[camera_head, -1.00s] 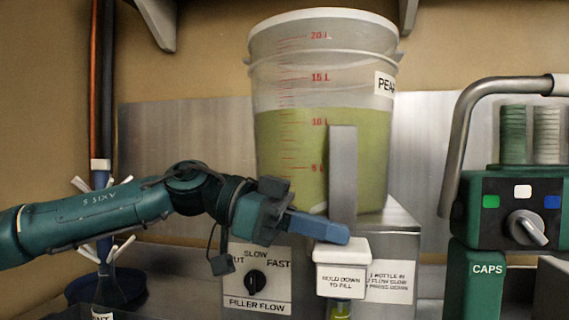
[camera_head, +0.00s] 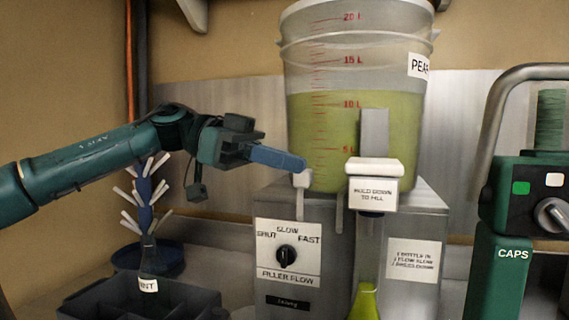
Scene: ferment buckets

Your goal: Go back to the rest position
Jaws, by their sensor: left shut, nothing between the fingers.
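My left gripper (camera_head: 302,164) comes in from the left, with its blue fingers shut and nothing between them. It is in front of the lower part of the clear bucket (camera_head: 355,120), to the left of the white "hold down to fill" block (camera_head: 374,190) and apart from it. The bucket holds green liquid and stands on the metal filler stand. A clear bottle (camera_head: 366,265) with green liquid low in it is below the block. My right gripper is not in view.
A filler flow knob (camera_head: 286,256) is on the stand's front. The green caps machine (camera_head: 520,210) stands at the right. A bottle tree (camera_head: 145,195) and a dark divided crate (camera_head: 185,300) are at the lower left, below my arm.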

